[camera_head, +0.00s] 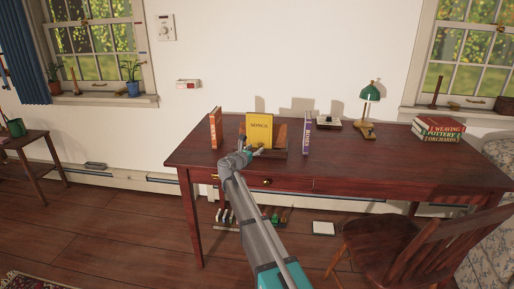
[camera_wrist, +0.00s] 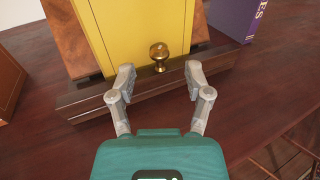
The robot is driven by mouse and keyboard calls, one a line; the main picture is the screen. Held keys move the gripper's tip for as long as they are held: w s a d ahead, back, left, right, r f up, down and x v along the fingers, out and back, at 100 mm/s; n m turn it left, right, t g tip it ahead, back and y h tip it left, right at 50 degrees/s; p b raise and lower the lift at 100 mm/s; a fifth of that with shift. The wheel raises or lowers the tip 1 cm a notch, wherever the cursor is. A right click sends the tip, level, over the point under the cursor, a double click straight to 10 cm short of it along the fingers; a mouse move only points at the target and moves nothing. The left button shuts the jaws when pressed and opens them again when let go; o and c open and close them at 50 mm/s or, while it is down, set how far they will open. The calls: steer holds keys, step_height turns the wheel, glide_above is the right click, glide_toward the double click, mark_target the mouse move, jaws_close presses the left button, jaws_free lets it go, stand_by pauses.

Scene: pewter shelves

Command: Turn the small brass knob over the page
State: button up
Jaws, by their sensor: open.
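The small brass knob (camera_wrist: 159,55) stands at the lower edge of a yellow book (camera_wrist: 147,32), above the front ledge of a wooden stand (camera_wrist: 90,100). In the head view the yellow book (camera_head: 259,128) reads SONGS and rests on the stand (camera_head: 281,150) on the desk. My gripper (camera_wrist: 159,69) is open, with one finger to each side of the knob and slightly nearer the camera. The fingers do not appear to touch it. In the head view my gripper (camera_head: 258,152) is in front of the book's lower edge, where the knob is hard to make out.
An orange book (camera_head: 216,128) stands left of the stand and a purple book (camera_head: 307,131) right of it. A green lamp (camera_head: 370,100) and stacked books (camera_head: 438,129) are farther right on the desk (camera_head: 350,165). A chair (camera_head: 420,235) stands at the front right.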

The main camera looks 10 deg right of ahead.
steer(key=v, duration=0.8)
steer(key=shift+s+a, duration=0.2)
steer(key=shift+a, duration=0.15)
steer(key=s+d+f+m+g+y, duration=0.2)
steer(key=s+d+f+m+g, duration=0.3)
steer(key=s+m, duration=0.35)
steer(key=s+d+f+m+g+y, duration=0.1)
steer(key=s+d+f+m+g, duration=0.2)
steer(key=s+d+f+m, duration=0.5)
steer(key=s+a+f+m+g+y, duration=0.2)
steer(key=s+a+m+y, duration=0.1)
steer(key=s, duration=0.7)
steer(key=s+a+f+m+g+y, duration=0.3)
steer(key=s+m+y, duration=0.3)
steer(key=s+m, duration=0.2)
steer(key=shift+s+f, duration=0.3)
steer(key=shift+s, duration=1.05)
steer(key=shift+a, duration=0.15)
